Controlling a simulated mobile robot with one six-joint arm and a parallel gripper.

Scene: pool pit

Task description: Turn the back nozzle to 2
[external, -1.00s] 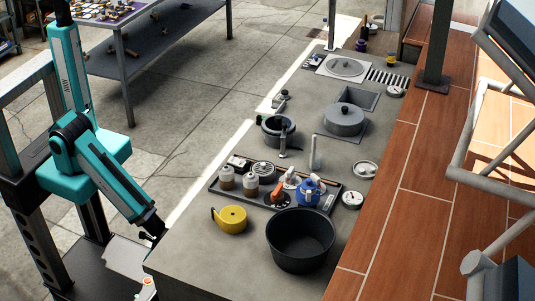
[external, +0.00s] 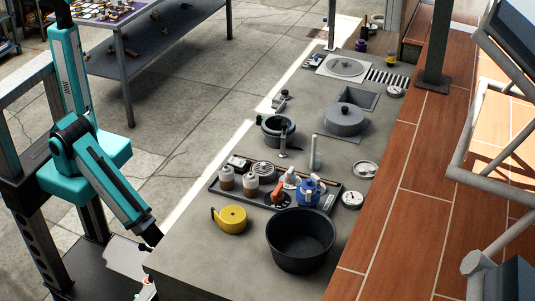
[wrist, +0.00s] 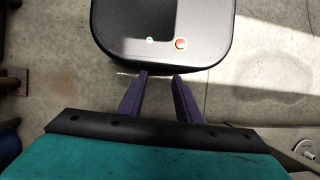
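Small round pale fittings with dark details sit along the right edge of the grey worktop: one at the far end (external: 396,91), a middle one (external: 366,169) and a near one (external: 352,199). I cannot tell whether any is the back nozzle, and no number can be read.
A black tub (external: 300,240) and a yellow reel (external: 230,219) stand on the near worktop. A tray (external: 215,187) holds jars and a blue canister (external: 308,190). A metal table (external: 165,40) is behind on the left. Open floor lies between.

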